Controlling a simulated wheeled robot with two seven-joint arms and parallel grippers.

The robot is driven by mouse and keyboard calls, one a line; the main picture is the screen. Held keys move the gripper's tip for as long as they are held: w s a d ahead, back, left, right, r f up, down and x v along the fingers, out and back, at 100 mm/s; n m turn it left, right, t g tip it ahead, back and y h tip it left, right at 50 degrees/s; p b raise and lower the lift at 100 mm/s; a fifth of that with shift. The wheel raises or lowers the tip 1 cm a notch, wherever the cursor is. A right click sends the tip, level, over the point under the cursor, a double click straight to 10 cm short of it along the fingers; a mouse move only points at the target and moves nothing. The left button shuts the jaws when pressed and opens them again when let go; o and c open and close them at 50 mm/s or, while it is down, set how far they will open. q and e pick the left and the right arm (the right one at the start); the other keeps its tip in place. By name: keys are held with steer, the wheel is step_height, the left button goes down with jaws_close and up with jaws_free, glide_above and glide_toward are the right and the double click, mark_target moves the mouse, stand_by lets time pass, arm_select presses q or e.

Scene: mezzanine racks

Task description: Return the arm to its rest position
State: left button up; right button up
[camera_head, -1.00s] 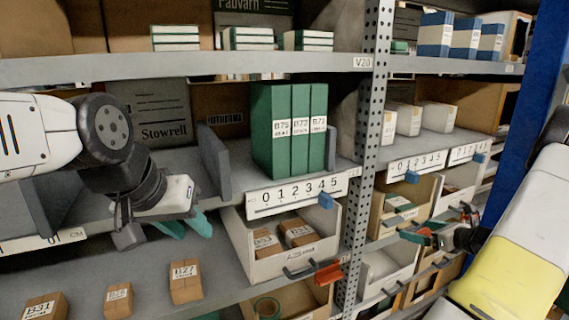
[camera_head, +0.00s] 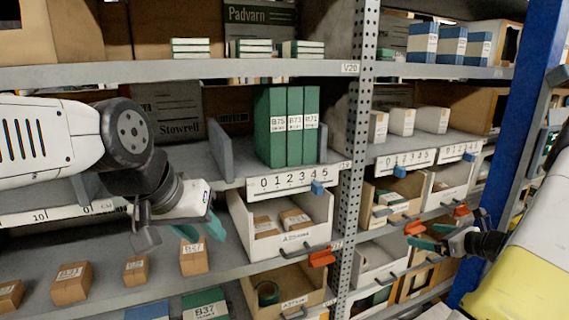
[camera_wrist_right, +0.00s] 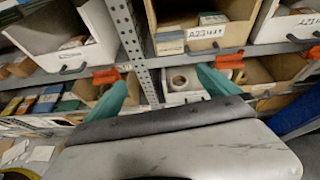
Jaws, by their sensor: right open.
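My left gripper (camera_head: 200,231) hangs at the left in the head view, with its teal fingers in front of the lower shelf, above and beside a small brown box (camera_head: 194,257). The gap between its fingers is not clear. My right gripper (camera_head: 424,238) is at the right in the head view, in front of the lower bins of the right bay. In the right wrist view its two teal fingers (camera_wrist_right: 163,90) stand wide apart with nothing between them. My right arm (camera_head: 525,255) is yellow and white and reaches in from the right edge.
Green boxes (camera_head: 270,128) stand on the middle shelf between grey dividers. White bins (camera_head: 262,247) with orange clips (camera_head: 322,257) sit below. A perforated post (camera_head: 352,150) separates the bays, and a blue upright (camera_head: 522,130) stands near my right arm. Small brown boxes line the lower left shelf.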

steer(key=s+a+r+n+g+y, duration=0.1)
steer(key=s+a+r+n+g, duration=0.15)
steer(key=a+r+n, duration=0.4)
steer(key=s+a+r+n+g, duration=0.2)
steer(key=s+a+r+n, duration=0.15)
steer(key=a, duration=0.55)
steer(key=s+a+r+n+g+y, duration=0.1)
steer(key=s+a+r+n+g, duration=0.1)
steer(key=a+r+n, duration=0.45)
steer(key=s+a+r+n+h, duration=0.2)
steer(key=s+a+n, duration=0.1)
steer(key=s+n, duration=0.4)
steer(key=s+a+r+n+h, duration=0.2)
steer(key=s+a+n+h, duration=0.1)
steer(key=s+n, duration=0.4)
steer(key=shift+s+a+t+h, duration=0.4)
steer(key=shift+s+a, duration=0.3)
steer(key=shift+s, duration=1.2)
